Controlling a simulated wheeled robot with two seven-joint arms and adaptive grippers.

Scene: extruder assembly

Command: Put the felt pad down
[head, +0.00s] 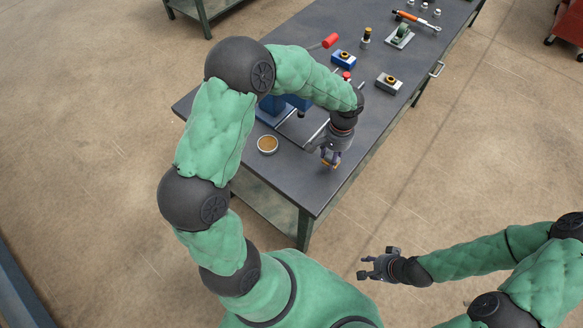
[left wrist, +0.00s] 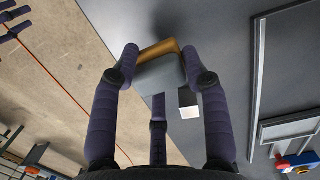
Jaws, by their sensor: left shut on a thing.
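My left gripper (head: 331,160) is over the front end of the dark table, with its fingers pointing down. Its fingers are shut on the felt pad, which shows in the left wrist view as a tan piece (left wrist: 158,48) with a pale grey block face against it. In the head view only a small yellowish bit of the pad (head: 325,163) shows at the fingertips. I cannot tell whether it touches the table top. My right gripper (head: 378,265) is open and empty, out over the floor to the right of the table.
A round dish with tan contents (head: 267,144) stands left of my left gripper. A blue device with rails (head: 285,103) is behind it. A red-headed mallet (head: 330,41), blue block (head: 343,59) and grey block (head: 389,82) lie farther back. The table's front corner (head: 312,205) is bare.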

